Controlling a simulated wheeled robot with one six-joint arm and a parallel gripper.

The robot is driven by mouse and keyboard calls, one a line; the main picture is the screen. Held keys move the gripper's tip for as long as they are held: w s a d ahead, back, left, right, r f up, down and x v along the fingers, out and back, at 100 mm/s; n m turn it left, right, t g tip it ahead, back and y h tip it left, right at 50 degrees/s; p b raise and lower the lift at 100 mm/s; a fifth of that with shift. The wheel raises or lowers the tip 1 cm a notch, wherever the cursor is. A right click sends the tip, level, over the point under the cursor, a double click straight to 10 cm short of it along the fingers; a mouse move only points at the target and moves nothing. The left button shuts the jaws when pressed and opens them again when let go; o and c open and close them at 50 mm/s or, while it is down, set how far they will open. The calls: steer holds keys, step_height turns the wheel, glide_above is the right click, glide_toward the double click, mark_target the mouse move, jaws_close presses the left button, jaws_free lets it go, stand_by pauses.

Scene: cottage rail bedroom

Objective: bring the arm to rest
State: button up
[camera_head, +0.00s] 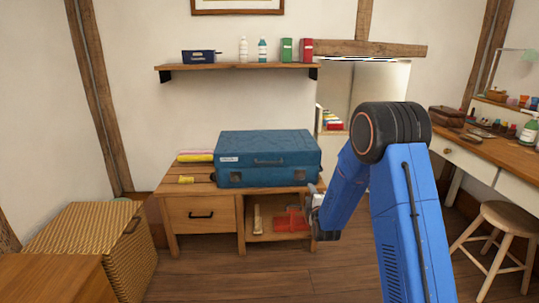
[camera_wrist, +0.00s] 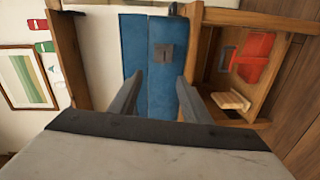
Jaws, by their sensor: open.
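My gripper (camera_wrist: 160,88) is open and empty in the wrist view, its two grey fingers apart with a blue suitcase (camera_wrist: 136,50) seen beyond them. In the head view my gripper (camera_head: 312,206) is small and partly hidden by my blue arm, at the right front of the low wooden cabinet (camera_head: 203,239). The blue suitcase (camera_head: 268,150) lies on top of the cabinet, above and left of the gripper. I cannot tell how near the fingers are to the cabinet's edge.
The cabinet's open shelf holds a red object (camera_head: 290,221) and a wooden piece (camera_head: 257,219). A wall shelf (camera_head: 240,67) hangs above. A wicker chest (camera_head: 88,245) stands left; a stool (camera_head: 508,217) and a desk (camera_head: 480,158) stand right. Floor in front of the cabinet is clear.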

steer(key=s+d+r+m+g, duration=0.1)
steer(key=s+r+m+g, duration=0.25)
steer(key=s+r, duration=0.55)
steer(key=s+d+r+m+g, duration=0.2)
steer(key=s+r+m, duration=0.35)
steer(key=s, duration=0.75)
steer(key=s+d+m+g, duration=0.1)
steer(key=s+m+g, duration=0.2)
steer(key=s, duration=1.5)
steer(key=s+d+m+g, duration=0.1)
steer(key=s+m+g, duration=0.2)
steer(key=s, duration=1.5)
steer(key=shift+s+d+r+m+g, duration=0.2)
steer(key=shift+d+r+m+g, duration=0.2)
steer(key=shift+m, duration=0.6)
